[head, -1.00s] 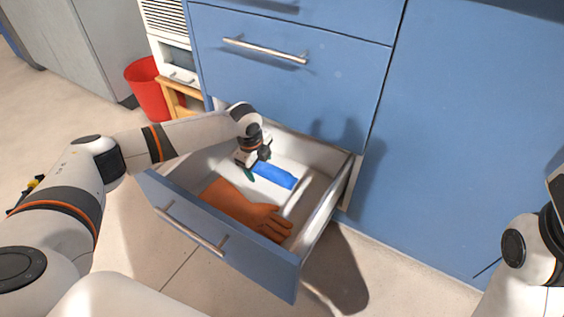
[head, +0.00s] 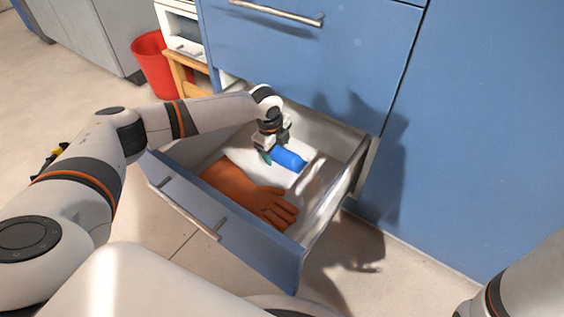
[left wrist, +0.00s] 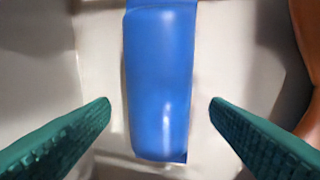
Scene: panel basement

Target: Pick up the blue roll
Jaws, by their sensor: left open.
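The blue roll (head: 289,158) lies in the open drawer (head: 243,240), on a white item (head: 248,160). My left gripper (head: 270,152) reaches down into the drawer over the roll's left end. In the left wrist view the blue roll (left wrist: 160,80) fills the middle, running away from the camera. My left gripper's green fingers (left wrist: 160,108) are open, one on each side of the roll, with a gap to it on both sides. My right gripper is not in view.
An orange glove (head: 245,193) lies in the drawer, nearer its front panel. The drawer's walls surround the gripper. A blue cabinet front (head: 480,140) stands behind and to the right. A red bin (head: 155,66) stands at the back left.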

